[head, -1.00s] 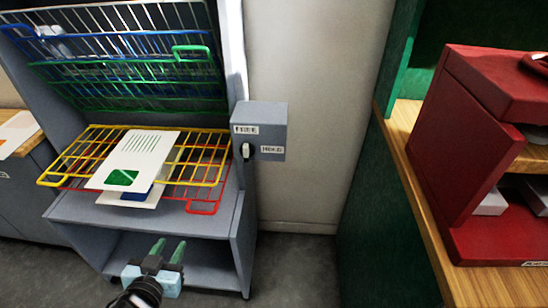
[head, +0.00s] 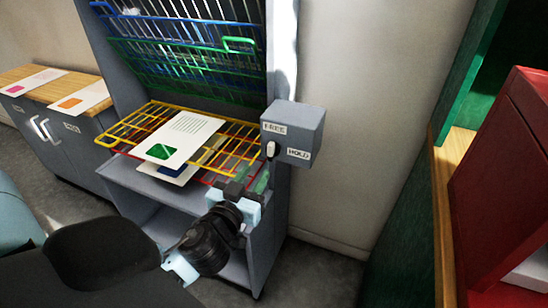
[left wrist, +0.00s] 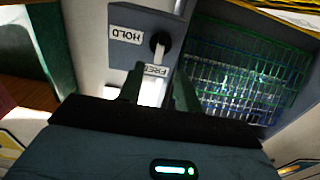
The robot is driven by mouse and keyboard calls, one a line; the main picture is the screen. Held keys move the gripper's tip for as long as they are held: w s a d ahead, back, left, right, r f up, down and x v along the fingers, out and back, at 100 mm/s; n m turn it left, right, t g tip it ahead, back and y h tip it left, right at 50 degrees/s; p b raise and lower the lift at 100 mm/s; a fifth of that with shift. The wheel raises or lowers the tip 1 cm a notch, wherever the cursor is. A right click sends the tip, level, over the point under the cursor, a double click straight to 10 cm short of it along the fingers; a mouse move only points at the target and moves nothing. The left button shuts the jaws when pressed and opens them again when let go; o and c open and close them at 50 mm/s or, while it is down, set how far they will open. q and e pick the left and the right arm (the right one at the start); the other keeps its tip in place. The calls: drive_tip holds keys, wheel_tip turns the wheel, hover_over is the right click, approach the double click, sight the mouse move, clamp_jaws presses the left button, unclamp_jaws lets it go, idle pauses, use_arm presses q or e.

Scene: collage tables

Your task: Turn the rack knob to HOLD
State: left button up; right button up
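The rack knob (head: 271,149) sits on the front of a grey box (head: 306,122) on the rack's right post. It is a small dark and pale lever that stands upright, in line with the FREE label (head: 274,128); the HOLD label (head: 298,154) is to its right. In the left wrist view the knob (left wrist: 159,42) shows upside down, its lever towards FREE (left wrist: 156,70). My left gripper (head: 250,180) is below the box, apart from the knob. Its two green fingers (left wrist: 156,88) are spread with nothing between them. My right gripper is out of view.
The drying rack has a yellow shelf (head: 128,127) holding a print (head: 190,125), and raised green and blue shelves above. A wooden-topped cabinet (head: 50,75) stands left. A red cabinet (head: 510,170) stands right. The wall (head: 370,90) beside the box is bare.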

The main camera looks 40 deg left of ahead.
sight(269, 154)
use_arm(q)
drive_tip(key=shift+p+x, duration=0.5)
drive_tip(key=shift+x, duration=3.35)
clamp_jaws()
